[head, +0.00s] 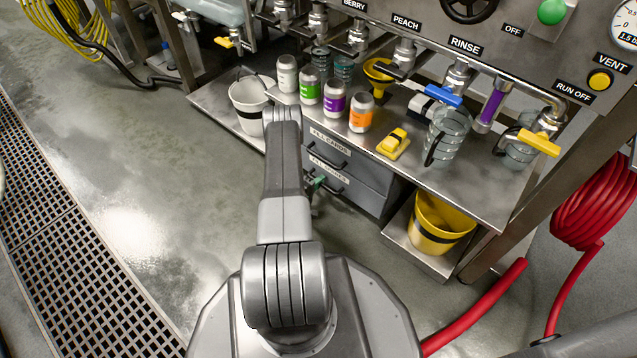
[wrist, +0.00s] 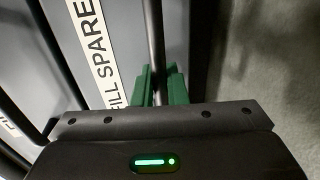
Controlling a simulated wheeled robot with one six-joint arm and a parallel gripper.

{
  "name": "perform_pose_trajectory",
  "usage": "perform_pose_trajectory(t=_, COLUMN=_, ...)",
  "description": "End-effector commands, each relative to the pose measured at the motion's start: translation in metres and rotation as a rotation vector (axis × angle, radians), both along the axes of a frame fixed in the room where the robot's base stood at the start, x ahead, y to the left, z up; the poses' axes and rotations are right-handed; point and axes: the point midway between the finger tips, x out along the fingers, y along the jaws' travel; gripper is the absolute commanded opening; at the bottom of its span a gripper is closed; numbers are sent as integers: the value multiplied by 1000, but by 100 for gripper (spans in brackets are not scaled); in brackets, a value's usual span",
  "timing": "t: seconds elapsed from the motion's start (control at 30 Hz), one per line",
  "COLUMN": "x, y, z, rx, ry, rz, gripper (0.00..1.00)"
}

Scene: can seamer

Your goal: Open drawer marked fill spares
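The grey drawer marked fill spares (head: 355,190) is the lower of two drawers under the steel bench. It looks shut or nearly so. Its white label (wrist: 95,45) shows in the wrist view, partly cut off by my gripper. Its dark bar handle (wrist: 155,35) runs down the wrist view between the green fingers of my gripper (wrist: 159,88). The fingers lie close against both sides of the bar and look shut on it. In the head view, my gripper (head: 317,183) is mostly hidden behind my arm, with a bit of green showing at the handle.
The upper drawer (head: 355,160) is just above. A yellow bucket (head: 437,222) stands on the low shelf to the right. Red hose (head: 480,305) lies at the right. Floor in front is clear.

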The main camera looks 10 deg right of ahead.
Motion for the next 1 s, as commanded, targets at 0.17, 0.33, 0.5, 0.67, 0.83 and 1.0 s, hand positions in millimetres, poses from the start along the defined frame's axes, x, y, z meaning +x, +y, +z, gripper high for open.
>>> perform_pose_trajectory(t=0.17, x=-1, y=1, z=0, rx=1, ry=1, rz=0, gripper=0)
perform_pose_trajectory(t=0.33, x=-7, y=10, z=0, rx=-1, ry=3, rz=2, gripper=0)
perform_pose_trajectory(t=0.5, x=-24, y=32, z=1, rx=0, ry=4, rz=5, gripper=0)
perform_pose_trajectory(t=0.67, x=-47, y=62, z=1, rx=0, ry=6, rz=7, gripper=0)
perform_pose_trajectory(t=0.83, x=-69, y=90, z=1, rx=-1, ry=3, rz=7, gripper=0)
perform_pose_trajectory(t=1.0, x=-87, y=112, z=1, rx=-1, ry=3, rz=5, gripper=0)
